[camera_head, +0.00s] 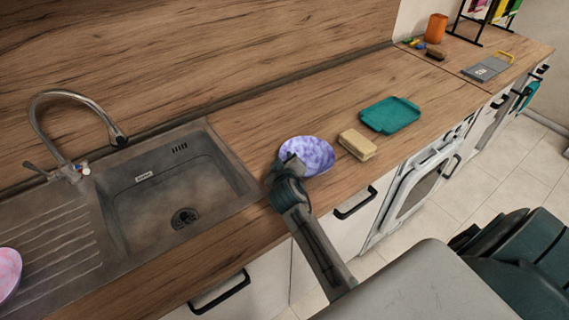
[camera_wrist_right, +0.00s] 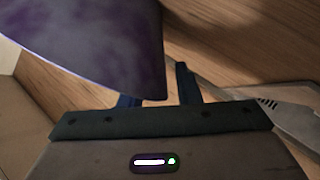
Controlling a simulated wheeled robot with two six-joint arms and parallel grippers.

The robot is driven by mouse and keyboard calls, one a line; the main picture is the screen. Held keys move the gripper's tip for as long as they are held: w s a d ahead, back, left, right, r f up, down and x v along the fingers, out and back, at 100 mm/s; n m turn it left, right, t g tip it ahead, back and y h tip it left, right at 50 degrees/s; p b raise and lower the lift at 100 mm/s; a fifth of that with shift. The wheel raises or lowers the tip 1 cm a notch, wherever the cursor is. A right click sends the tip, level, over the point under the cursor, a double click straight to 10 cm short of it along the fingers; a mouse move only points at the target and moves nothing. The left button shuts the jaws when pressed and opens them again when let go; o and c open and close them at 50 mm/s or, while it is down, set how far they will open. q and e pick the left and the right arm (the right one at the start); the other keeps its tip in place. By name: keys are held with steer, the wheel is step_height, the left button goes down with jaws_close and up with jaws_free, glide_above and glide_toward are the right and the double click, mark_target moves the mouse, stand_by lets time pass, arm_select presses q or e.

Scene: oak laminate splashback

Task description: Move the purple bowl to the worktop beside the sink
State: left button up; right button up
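The purple bowl (camera_head: 309,155), mottled purple and white, is over the worktop (camera_head: 247,128) just right of the sink (camera_head: 212,143). I cannot tell for certain whether it rests flat. My right gripper (camera_head: 285,170) is at the bowl's near left side. In the right wrist view the bowl (camera_wrist_right: 95,40) fills the upper left and hides part of one finger. The fingers of the right gripper (camera_wrist_right: 158,92) stand apart, with a gap showing between the bowl's edge and the right finger. My left gripper is not in view.
A yellow sponge (camera_head: 357,145) lies close right of the bowl, with a teal tray (camera_head: 390,115) beyond it. The tap (camera_head: 75,130) stands behind the sink. A pink dish (camera_head: 8,272) is at the far left. Worktop behind the bowl is clear.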

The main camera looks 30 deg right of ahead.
steer(key=shift+s+a, duration=0.15)
steer(key=shift+s, duration=0.05)
steer(key=b+v, duration=0.2)
steer(key=v, duration=0.8)
steer(key=shift+s+a, duration=0.15)
steer(key=shift+s, duration=0.05)
steer(key=shift+s+a+r+b, duration=0.2)
steer(key=shift+s+r+b, duration=0.15)
steer(key=shift+s, duration=0.1)
